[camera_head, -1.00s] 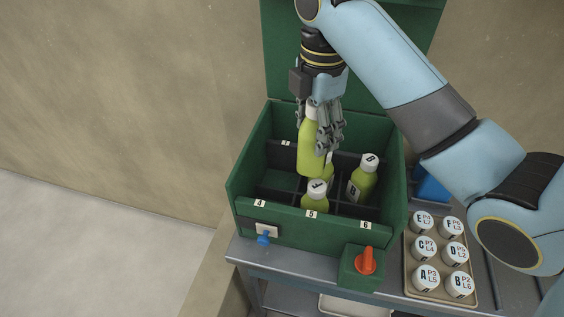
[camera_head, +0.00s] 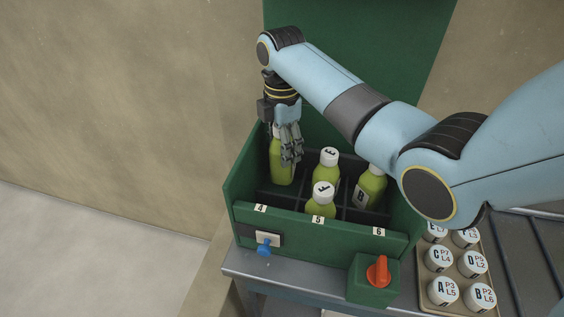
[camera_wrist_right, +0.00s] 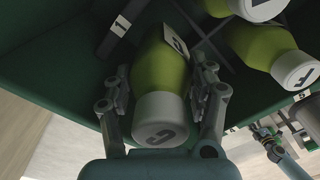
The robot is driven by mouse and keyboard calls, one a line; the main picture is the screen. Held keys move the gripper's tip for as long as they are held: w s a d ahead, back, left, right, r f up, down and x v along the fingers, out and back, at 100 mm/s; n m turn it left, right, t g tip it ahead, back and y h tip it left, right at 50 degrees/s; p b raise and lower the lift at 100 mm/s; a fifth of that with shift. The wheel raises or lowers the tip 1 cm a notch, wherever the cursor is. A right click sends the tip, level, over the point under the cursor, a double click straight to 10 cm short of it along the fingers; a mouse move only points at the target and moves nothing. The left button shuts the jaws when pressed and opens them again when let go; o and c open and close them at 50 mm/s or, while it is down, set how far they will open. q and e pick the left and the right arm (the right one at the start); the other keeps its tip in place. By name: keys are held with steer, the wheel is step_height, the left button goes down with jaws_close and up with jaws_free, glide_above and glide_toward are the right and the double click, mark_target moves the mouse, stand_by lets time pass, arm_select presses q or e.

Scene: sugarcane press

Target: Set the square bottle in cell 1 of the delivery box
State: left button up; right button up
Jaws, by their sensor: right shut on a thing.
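My right gripper (camera_head: 287,148) is shut on the green square bottle (camera_head: 282,170) near its white cap. The bottle is upright, its lower part inside the green delivery box (camera_head: 330,236) at the back left, behind the front compartment labelled 4.
Other green bottles stand in the box: one capped E (camera_head: 328,168) back middle, one capped F (camera_head: 321,203) front middle, one (camera_head: 372,187) at right, partly behind my arm. The open lid (camera_head: 350,60) rises behind. A tray of lettered caps (camera_head: 459,262) and a red knob (camera_head: 378,271) are at right.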

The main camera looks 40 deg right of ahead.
steer(key=shift+f, duration=0.85)
step_height(320, 180, down, 3)
steer(key=shift+r, duration=0.15)
steer(key=shift+f, duration=0.5)
arm_select(q)
steer(key=shift+w+a+f, duration=0.1)
steer(key=shift+w+a, duration=0.05)
steer(key=shift+w, duration=0.35)
arm_select(e)
steer(key=o, duration=1.4)
steer(key=shift+f, duration=0.1)
steer(key=shift+o, duration=0.2)
arm_select(q)
steer(key=shift+f, duration=0.1)
arm_select(e)
step_height(320, 180, up, 12)
steer(key=shift+r, duration=0.15)
